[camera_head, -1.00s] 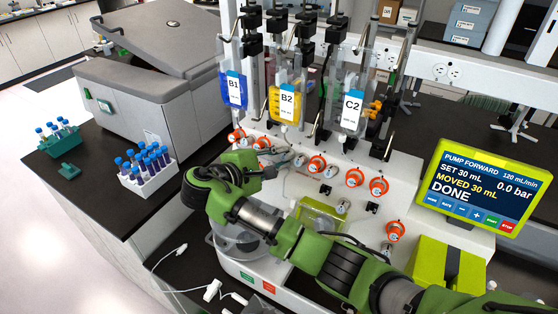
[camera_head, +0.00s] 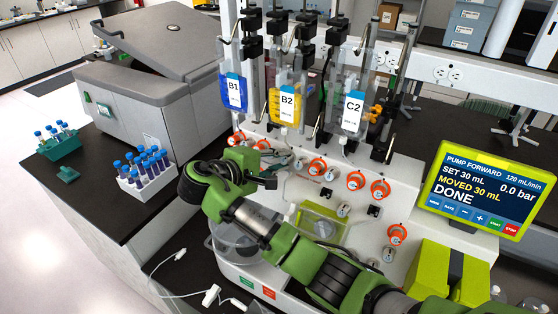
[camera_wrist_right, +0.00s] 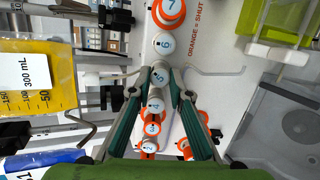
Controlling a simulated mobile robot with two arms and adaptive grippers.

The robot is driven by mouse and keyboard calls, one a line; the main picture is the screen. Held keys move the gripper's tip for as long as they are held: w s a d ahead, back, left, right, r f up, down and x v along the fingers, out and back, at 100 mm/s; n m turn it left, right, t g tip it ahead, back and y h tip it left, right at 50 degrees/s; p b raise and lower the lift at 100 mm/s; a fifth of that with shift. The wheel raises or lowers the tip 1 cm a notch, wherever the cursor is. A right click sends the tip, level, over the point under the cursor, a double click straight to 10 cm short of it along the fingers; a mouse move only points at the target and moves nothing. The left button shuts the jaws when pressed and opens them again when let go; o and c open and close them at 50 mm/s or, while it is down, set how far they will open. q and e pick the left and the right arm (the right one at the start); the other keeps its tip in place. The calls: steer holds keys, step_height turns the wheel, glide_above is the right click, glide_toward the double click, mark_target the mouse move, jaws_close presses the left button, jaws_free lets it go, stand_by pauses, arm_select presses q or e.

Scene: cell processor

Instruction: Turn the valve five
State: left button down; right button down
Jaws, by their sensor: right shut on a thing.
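My right gripper (camera_wrist_right: 158,82) is shut on the valve five knob (camera_wrist_right: 158,78), with one finger on each side of it. The knob is pale grey and bears a dark number 5; no orange ring shows around it. In the head view my right gripper (camera_head: 279,164) is at the row of valves on the white machine front, and I cannot make out valve five there. My left gripper is not in view.
Valve 6 (camera_wrist_right: 163,44) and orange-ringed valve 7 (camera_wrist_right: 169,10) are on one side of valve five; valves 4 (camera_wrist_right: 155,106) and 3 (camera_wrist_right: 152,128) are on the other. Labelled bags (camera_head: 286,103) hang above. The pump screen (camera_head: 483,190) reads DONE.

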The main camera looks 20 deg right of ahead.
steer(key=c, duration=2)
jaws_free()
steer(key=shift+d, duration=0.1)
steer(key=shift+o, duration=0.6)
steer(key=shift+w+d+f, duration=0.1)
steer(key=shift+w+d, duration=0.05)
steer(key=v, duration=0.7)
steer(key=shift+a, duration=0.25)
